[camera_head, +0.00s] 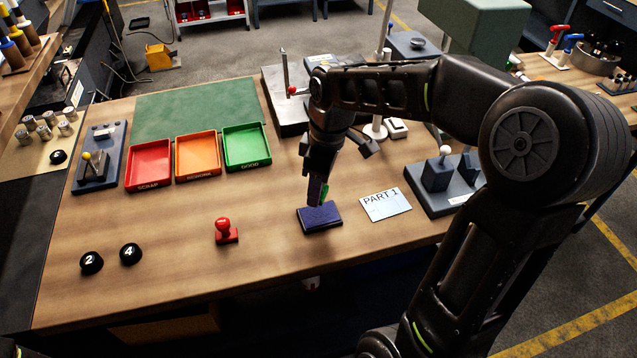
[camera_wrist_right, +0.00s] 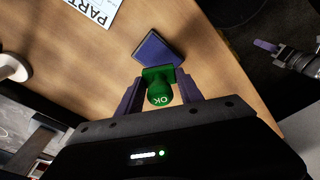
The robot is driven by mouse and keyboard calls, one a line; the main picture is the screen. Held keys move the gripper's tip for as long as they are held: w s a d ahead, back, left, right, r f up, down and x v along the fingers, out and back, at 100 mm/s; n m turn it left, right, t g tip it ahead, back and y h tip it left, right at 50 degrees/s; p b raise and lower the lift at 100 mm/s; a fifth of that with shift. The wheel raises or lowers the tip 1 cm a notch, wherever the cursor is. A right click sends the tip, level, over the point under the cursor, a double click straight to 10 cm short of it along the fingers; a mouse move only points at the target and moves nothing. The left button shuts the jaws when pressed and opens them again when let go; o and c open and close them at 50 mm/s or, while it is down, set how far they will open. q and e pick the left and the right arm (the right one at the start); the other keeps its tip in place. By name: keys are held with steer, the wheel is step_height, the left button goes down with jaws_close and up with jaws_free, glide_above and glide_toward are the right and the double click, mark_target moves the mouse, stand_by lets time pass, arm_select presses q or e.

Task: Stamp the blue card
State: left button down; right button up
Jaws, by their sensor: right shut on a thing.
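A pale blue card (camera_head: 385,205) marked PART 1 lies flat on the bench, right of the dark blue ink pad (camera_head: 320,224). My right gripper (camera_head: 318,190) is over the pad, shut on a green stamp (camera_head: 325,192). In the right wrist view the green stamp (camera_wrist_right: 160,90), marked OK, sits between the two fingers, its base at the near edge of the pad (camera_wrist_right: 157,50). I cannot tell whether it touches the pad. The card (camera_wrist_right: 92,10) is partly cut off there. What looks like my left gripper (camera_wrist_right: 268,46) hangs beyond the bench edge, its opening unclear.
A red stamp (camera_head: 225,231) stands left of the pad, with two black numbered knobs (camera_head: 110,258) further left. Red, orange and green trays (camera_head: 197,168) sit behind. Bench between pad and red stamp is clear.

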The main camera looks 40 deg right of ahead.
mark_target(319, 215)
steer(key=shift+f+b, duration=1.8)
steer(key=shift+f, duration=0.85)
steer(key=shift+s+f+b, duration=0.1)
steer(key=shift+f+b, duration=0.3)
steer(key=shift+f, duration=0.15)
stand_by(0.3)
steer(key=shift+r+p, duration=2.75)
steer(key=shift+r, duration=0.85)
